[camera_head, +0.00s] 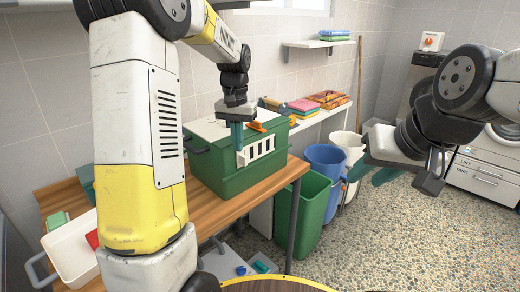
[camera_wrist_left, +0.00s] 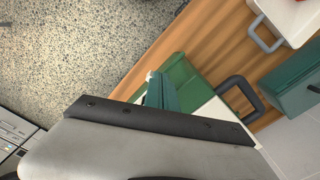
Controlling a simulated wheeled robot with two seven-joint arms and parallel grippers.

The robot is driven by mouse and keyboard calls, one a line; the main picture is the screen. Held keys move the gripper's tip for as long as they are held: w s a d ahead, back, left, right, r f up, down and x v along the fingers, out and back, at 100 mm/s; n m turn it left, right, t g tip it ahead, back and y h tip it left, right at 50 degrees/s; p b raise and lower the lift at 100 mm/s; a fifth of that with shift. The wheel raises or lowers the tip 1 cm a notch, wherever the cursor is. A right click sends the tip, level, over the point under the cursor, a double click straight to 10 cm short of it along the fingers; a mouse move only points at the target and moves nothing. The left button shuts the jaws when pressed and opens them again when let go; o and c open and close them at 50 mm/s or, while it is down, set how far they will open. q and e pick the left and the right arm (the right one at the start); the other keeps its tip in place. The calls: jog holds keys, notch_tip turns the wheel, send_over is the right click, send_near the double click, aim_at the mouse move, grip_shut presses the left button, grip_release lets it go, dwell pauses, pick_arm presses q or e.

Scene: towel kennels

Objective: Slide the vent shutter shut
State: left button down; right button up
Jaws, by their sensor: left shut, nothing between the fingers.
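The green kennel box (camera_head: 228,178) with a white lid stands on the wooden bench. A white slotted vent panel (camera_head: 262,147) is on its front face, with dark slots showing; I cannot tell how far the shutter covers them. My left gripper (camera_head: 238,141) points down at the left end of the panel, shut and empty; I cannot tell whether it touches. In the left wrist view its teal fingers (camera_wrist_left: 162,94) are beside the green box (camera_wrist_left: 182,76), with a small white piece at their tip. My right gripper (camera_head: 372,175) is over the floor, its teal fingers apart.
An orange piece (camera_head: 257,127) is on the box's top edge. A white tray (camera_head: 70,250) stands on the bench (camera_head: 230,208) at left. Green (camera_head: 312,205) and blue (camera_head: 325,160) bins stand beyond the bench. A shelf with folded towels (camera_head: 304,104) is behind the box.

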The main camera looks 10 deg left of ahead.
aim_at(245, 157)
pick_arm(q)
jog(key=shift+f, duration=0.15)
jog(key=shift+f, duration=2.4)
jog(key=shift+w, duration=0.1)
jog(key=shift+w+d, duration=0.8)
jog(key=shift+w, duration=0.1)
notch_tip(245, 157, up, 8)
jog(key=shift+s+a, duration=0.35)
jog(key=shift+s, duration=0.1)
jog(key=shift+r, duration=0.15)
jog(key=s+r+t+h, duration=0.1)
jog(key=s+r+t, duration=0.1)
jog(key=s, duration=1)
jog(key=s+d+r+n+t+h, duration=0.1)
jog(key=s+t, duration=0.3)
jog(key=s, duration=0.9)
jog(key=shift+s+d+r, duration=0.15)
jog(key=shift+s+r, duration=0.05)
jog(key=shift+r, duration=0.65)
